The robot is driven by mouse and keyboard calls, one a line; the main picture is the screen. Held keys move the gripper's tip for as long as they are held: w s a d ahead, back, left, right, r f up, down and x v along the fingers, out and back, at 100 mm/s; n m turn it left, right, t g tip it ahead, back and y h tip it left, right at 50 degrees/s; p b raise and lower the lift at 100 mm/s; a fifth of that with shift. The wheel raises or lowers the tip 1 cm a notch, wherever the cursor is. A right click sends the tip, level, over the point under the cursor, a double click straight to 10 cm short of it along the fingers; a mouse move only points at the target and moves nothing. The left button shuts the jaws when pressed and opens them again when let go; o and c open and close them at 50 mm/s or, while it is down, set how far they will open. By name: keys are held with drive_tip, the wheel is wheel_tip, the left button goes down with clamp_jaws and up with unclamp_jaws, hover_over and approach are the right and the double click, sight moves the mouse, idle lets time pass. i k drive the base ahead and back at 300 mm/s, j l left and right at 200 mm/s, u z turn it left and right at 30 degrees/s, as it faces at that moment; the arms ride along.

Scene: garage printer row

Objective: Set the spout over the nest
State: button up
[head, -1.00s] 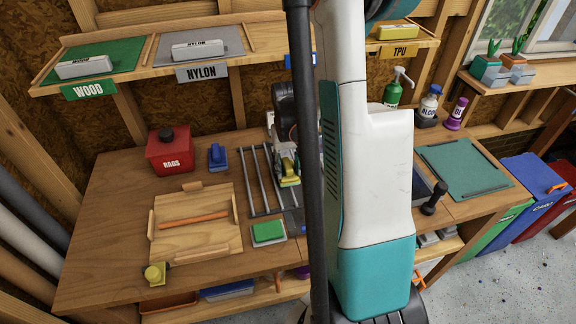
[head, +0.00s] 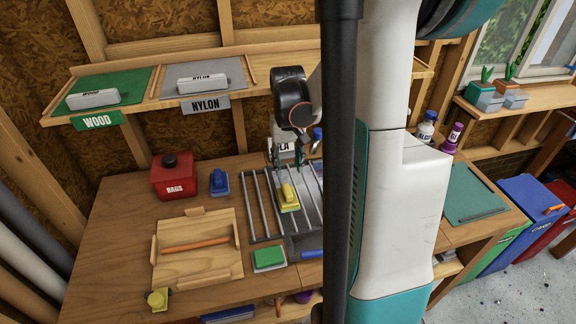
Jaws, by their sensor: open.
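I cannot tell for certain which things are the spout and the nest. A yellow piece with a raised knob (head: 288,197) rests on the slatted metal rack (head: 258,205) on the workbench. A similar blue piece (head: 219,182) stands to the left of the rack. My gripper (head: 292,158) is open and empty, pointing down above and behind the yellow piece, clear of it. Part of the rack's right side is hidden behind my arm.
A red RAGS can (head: 173,177) stands at the back left of the bench (head: 115,230). A wooden tray (head: 185,265) with a brown rod lies left of the rack. A green-topped block (head: 268,257) sits at the rack's front. A shelf (head: 150,100) hangs above.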

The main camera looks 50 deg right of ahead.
sight(326, 130)
drive_tip(key=z, duration=1.5)
drive_tip(key=k+l+u, duration=0.2)
drive_tip(key=l+u, duration=0.25)
